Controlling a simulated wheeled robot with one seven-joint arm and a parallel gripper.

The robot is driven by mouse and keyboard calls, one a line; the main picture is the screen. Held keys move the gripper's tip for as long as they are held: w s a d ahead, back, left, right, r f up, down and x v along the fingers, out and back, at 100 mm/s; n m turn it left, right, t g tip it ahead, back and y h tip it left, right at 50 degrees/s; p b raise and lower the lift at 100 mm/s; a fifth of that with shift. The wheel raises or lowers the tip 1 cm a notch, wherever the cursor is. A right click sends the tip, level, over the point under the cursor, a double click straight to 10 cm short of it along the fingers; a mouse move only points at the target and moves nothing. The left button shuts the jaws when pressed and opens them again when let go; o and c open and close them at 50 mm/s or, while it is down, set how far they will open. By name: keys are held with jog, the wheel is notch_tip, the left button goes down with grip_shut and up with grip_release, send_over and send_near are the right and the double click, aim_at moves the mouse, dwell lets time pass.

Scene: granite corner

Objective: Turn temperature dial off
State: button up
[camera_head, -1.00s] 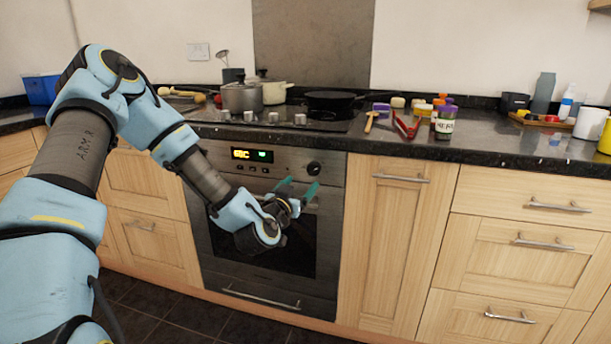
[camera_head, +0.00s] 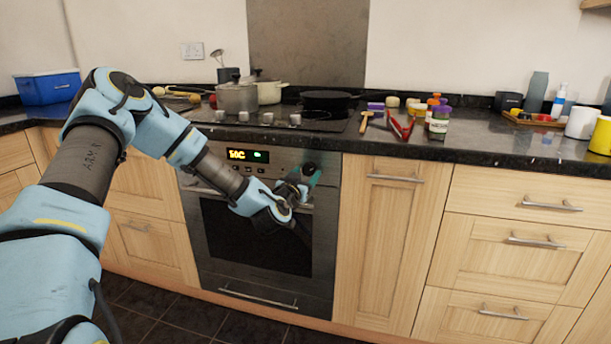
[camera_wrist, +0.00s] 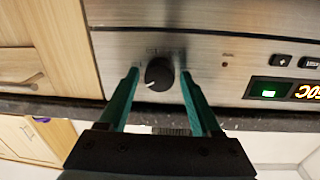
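The temperature dial (camera_wrist: 158,75) is a round black knob with a white mark on the oven's steel panel. In the wrist view, upside down, the mark points left and slightly down. The dial also shows in the head view (camera_head: 309,168), partly behind the fingers. My gripper (camera_wrist: 160,80) is open, with one teal finger on each side of the dial. Gaps show between the fingers and the knob; I cannot tell how deep the tips reach. The oven (camera_head: 262,237) has a lit display (camera_head: 248,155), which also shows in the wrist view (camera_wrist: 283,91).
The oven handle (camera_head: 210,193) runs below the panel. The dark worktop (camera_head: 375,143) overhangs it and holds pots (camera_head: 237,97), a black pan (camera_head: 327,100), red-handled tongs (camera_head: 402,127) and jars (camera_head: 440,120). Wooden cabinets flank the oven. The floor in front is clear.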

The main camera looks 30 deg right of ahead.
grip_shut()
dwell(0.3)
jog(key=n+b, duration=0.3)
jog(key=n, duration=0.2)
jog(key=shift+s+f+n+t, duration=0.1)
jog(key=shift+f+n+t, duration=0.05)
jog(key=shift+n+t, duration=0.2)
jog(key=n+b, duration=0.1)
jog(key=n, duration=0.5)
jog(key=shift+d+b, duration=0.1)
jog(key=shift+b, duration=0.3)
jog(key=shift+n, duration=0.45)
jog(key=shift+o, duration=1.4)
grip_release()
jog(key=shift+s, duration=0.1)
